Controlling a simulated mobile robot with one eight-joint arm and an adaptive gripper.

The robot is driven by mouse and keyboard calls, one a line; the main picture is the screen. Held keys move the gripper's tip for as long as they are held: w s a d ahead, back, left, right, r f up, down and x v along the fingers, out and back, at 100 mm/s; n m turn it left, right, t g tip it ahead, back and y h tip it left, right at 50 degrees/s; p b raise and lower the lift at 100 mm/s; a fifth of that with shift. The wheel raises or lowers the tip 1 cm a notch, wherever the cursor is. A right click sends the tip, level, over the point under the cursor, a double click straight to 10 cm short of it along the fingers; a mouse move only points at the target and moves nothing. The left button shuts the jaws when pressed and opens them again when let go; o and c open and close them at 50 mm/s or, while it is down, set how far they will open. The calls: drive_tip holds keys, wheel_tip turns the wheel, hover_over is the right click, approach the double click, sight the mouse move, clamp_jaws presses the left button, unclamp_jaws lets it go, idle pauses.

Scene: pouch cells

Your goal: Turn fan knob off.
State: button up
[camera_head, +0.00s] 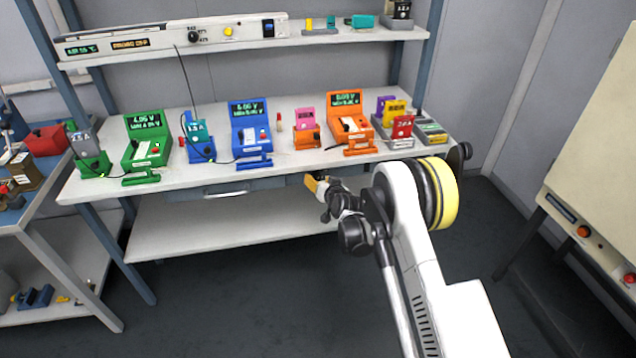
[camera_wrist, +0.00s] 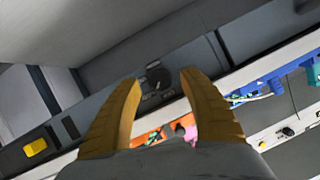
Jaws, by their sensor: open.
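A dark round knob (camera_wrist: 157,78) is on the dark panel along the bench's front in the wrist view, with pale label marks too small to read. It lies between my gripper's two yellow-brown fingertips (camera_wrist: 160,76), which are apart and hold nothing. Whether they reach around the knob or stop short is unclear. In the head view my gripper (camera_head: 317,184) is just below the bench's front edge and covers that part of the panel. Another black knob (camera_head: 192,37) is on the white control box on the upper shelf; its label is unreadable.
The bench top (camera_head: 275,165) carries green, blue and orange test units near its front edge, above my gripper. A drawer handle (camera_head: 226,194) is left of my gripper. A yellow switch (camera_wrist: 35,147) is on the same front panel. Open floor lies before the bench.

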drive_tip(key=shift+x, duration=0.85)
clamp_jaws()
drive_tip(key=n+h, duration=0.1)
drive_tip(key=n, duration=0.1)
drive_tip(key=shift+a+n+h, duration=0.1)
drive_tip(key=shift+n+h, duration=0.3)
drive_tip(key=n+t+h, duration=0.1)
drive_tip(key=n+h, duration=0.1)
drive_tip(key=n, duration=0.1)
idle(0.3)
